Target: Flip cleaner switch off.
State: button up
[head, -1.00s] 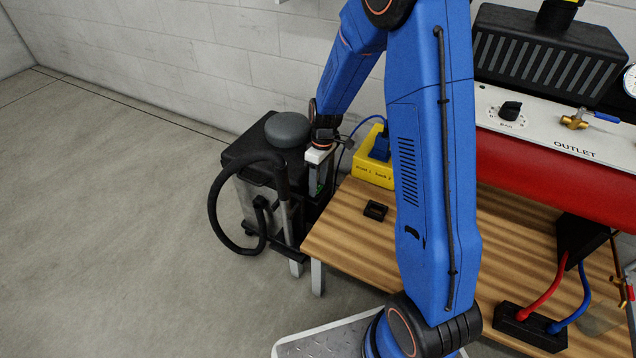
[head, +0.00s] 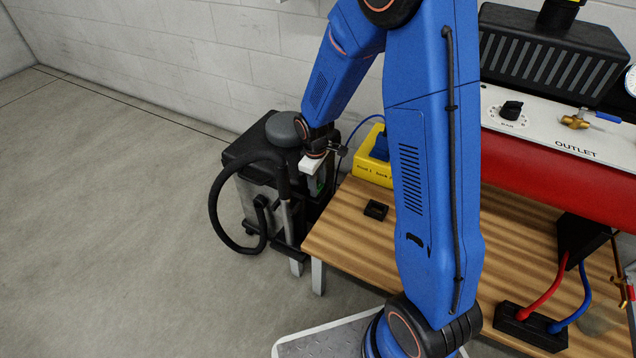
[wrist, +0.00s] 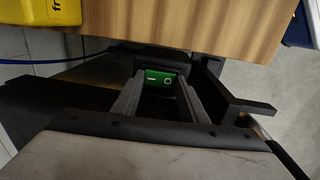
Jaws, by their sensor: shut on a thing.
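The cleaner (head: 245,158) is a black and grey box with a round grey cap and a black hose, standing on the floor left of the wooden bench. Its green switch (wrist: 158,77), with white line and circle marks, shows in the wrist view between my fingertips. My gripper (wrist: 158,90) has one dark finger on each side of the switch and is shut on it. In the head view, my gripper (head: 319,178) is at the cleaner's right side, facing the bench, and largely hides the switch. I cannot tell the switch's exact position.
The wooden bench (head: 345,228) edge is close to the right of my gripper. A yellow box (head: 371,172) with a blue plug and cable and a small black block (head: 376,210) are on it. A red tank (head: 560,175) is farther right. The floor at left is clear.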

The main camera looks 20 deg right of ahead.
jog(key=shift+s+t+h, duration=0.2)
jog(key=shift+t+h, duration=0.3)
jog(key=o, duration=0.8)
jog(key=shift+c, duration=0.2)
jog(key=shift+a+r, duration=0.1)
notch_tip(320, 180, up, 17)
jog(key=s+a, duration=0.2)
jog(key=shift+a, duration=0.15)
jog(key=shift+s, duration=0.1)
jog(key=s+d+r+m+t+y, duration=0.1)
jog(key=s+d+r+m, duration=0.1)
jog(key=s+d+r, duration=0.4)
jog(key=s+d+r+m+t, duration=0.1)
jog(key=s+r+m, duration=0.25)
jog(key=s, duration=0.45)
jog(key=s+d+r+m, duration=0.1)
jog(key=s, duration=0.6)
jog(key=s+d+r+m+t, duration=0.1)
jog(key=s+d+m, duration=0.1)
jog(key=s, duration=0.5)
jog(key=shift+y, duration=0.3)
